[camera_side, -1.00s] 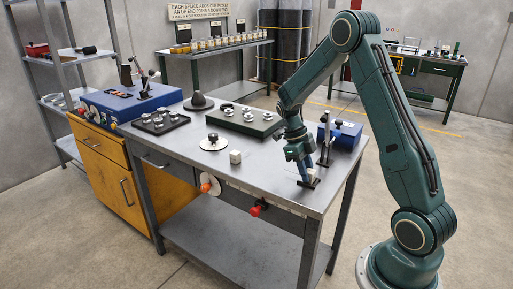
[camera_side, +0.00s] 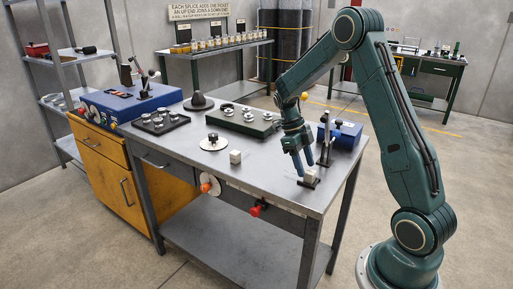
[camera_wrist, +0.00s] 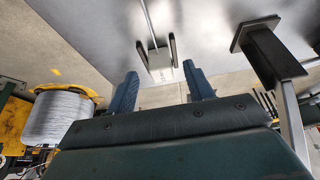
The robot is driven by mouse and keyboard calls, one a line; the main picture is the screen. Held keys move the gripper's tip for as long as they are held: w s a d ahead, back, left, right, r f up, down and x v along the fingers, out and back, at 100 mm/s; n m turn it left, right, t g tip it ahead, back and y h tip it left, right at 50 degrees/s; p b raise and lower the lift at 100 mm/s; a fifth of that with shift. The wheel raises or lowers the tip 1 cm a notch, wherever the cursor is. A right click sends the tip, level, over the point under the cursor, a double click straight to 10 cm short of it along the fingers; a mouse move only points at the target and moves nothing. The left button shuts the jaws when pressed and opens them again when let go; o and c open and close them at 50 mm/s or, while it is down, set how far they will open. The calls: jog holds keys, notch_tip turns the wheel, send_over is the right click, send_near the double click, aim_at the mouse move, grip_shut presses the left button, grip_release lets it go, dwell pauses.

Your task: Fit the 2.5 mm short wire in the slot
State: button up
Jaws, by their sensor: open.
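A small pale block (camera_side: 310,177) sits in a dark holder (camera_side: 317,184) at the near right of the bench, apparently the slot. In the wrist view the block (camera_wrist: 160,66) lies between the holder's dark sides (camera_wrist: 172,48). A thin grey rod (camera_wrist: 149,22) runs from it to the top edge; I cannot tell whether this is the 2.5 mm short wire. My gripper (camera_side: 305,168) is open just above the block, its blue fingers apart and apparently not touching it. In the wrist view the fingers stand on either side of the block, with nothing between them.
A black upright post (camera_side: 325,145) and a blue box (camera_side: 342,134) stand close behind my gripper. The bench front between the two blocks is clear.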

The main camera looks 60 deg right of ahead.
jog(key=v, duration=1.1)
jog(key=shift+r, duration=0.1)
dwell(0.6)
jog(key=s+a+r+n+t+h, duration=0.2)
jog(key=s+a+r+n+t, duration=0.55)
jog(key=n, duration=1.15)
jog(key=s+a+n+t+y, duration=0.2)
jog(key=s+a+n, duration=0.9)
jog(key=n, duration=0.6)
jog(key=shift+a+t, duration=0.35)
jog(key=shift+a, duration=0.9)
